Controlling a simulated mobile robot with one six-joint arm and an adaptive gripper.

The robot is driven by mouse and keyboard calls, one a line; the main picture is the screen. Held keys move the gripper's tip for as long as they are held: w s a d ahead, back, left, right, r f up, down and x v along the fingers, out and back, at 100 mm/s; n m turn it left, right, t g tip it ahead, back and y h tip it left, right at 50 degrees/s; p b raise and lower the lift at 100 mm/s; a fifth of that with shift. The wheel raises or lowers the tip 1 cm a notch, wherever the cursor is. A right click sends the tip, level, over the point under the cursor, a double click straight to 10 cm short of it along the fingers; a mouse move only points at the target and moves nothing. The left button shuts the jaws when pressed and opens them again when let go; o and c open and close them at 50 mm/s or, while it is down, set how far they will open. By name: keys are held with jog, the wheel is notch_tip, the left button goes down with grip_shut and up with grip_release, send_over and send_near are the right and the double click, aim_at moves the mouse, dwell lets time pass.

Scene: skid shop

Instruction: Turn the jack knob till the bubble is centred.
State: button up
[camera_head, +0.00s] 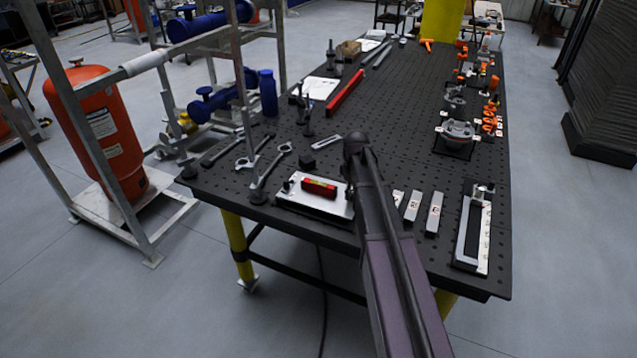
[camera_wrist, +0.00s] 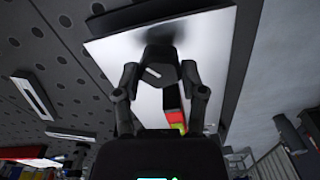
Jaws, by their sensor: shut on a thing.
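A pale metal plate (camera_head: 291,198) lies near the front edge of the dark perforated table, with a red spirit level (camera_head: 319,187) on it. My gripper (camera_wrist: 160,75) is shut on the dark jack knob (camera_wrist: 158,58) at the plate's edge; a pale mark shows on the knob. In the head view my arm hides the knob. The bubble is too small to read.
Wrenches (camera_head: 268,172) lie left of the plate. Pale bars (camera_head: 434,213) and a framed metal piece (camera_head: 474,226) lie to the right. Clamps (camera_head: 458,132) stand farther back. A metal frame with an orange tank (camera_head: 97,135) stands left of the table (camera_head: 395,100).

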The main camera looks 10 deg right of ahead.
jog(key=shift+n, duration=2.3)
jog(key=shift+s+a+n, duration=0.1)
jog(key=shift+n, duration=2.3)
jog(key=shift+n, duration=2.4)
